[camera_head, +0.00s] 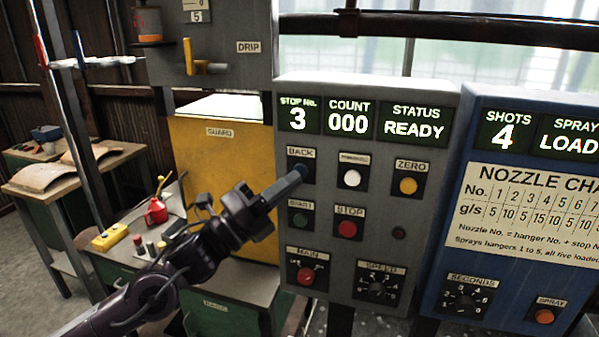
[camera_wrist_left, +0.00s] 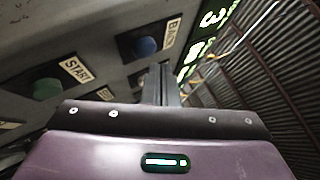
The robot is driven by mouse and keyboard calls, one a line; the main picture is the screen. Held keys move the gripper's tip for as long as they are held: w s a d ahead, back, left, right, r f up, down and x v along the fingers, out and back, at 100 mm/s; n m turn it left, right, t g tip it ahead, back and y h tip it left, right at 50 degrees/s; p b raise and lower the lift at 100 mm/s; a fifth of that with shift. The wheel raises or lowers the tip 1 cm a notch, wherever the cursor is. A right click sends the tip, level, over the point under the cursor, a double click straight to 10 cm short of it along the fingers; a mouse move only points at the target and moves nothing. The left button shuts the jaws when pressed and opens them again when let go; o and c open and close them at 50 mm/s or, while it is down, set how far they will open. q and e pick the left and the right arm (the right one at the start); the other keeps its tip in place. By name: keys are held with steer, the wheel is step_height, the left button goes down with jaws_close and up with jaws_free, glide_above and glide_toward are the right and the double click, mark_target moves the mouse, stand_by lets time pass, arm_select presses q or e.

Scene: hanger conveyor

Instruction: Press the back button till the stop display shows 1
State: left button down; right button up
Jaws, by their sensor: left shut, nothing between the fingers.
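The grey control panel (camera_head: 380,230) stands in the middle of the head view. Its stop display (camera_head: 298,117) reads 3. The blue back button (camera_head: 301,171) sits under the BACK label, partly covered by my gripper in the head view. My left gripper (camera_head: 291,182) is shut and empty, with its tip at or just in front of the button; I cannot tell if it touches. In the left wrist view the blue back button (camera_wrist_left: 145,46) shows beside the shut fingers (camera_wrist_left: 160,80). My right gripper is not in view.
Close by on the panel are a white button (camera_head: 352,178), a green start button (camera_head: 300,219) and a red stop button (camera_head: 347,228). A blue panel (camera_head: 520,220) stands at the right. A yellow guard (camera_head: 215,165) and a bench with a red can (camera_head: 156,211) are at the left.

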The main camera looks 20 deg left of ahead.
arm_select(q)
steer(key=shift+w, duration=0.15)
stand_by(0.7)
steer(key=shift+w, duration=0.3)
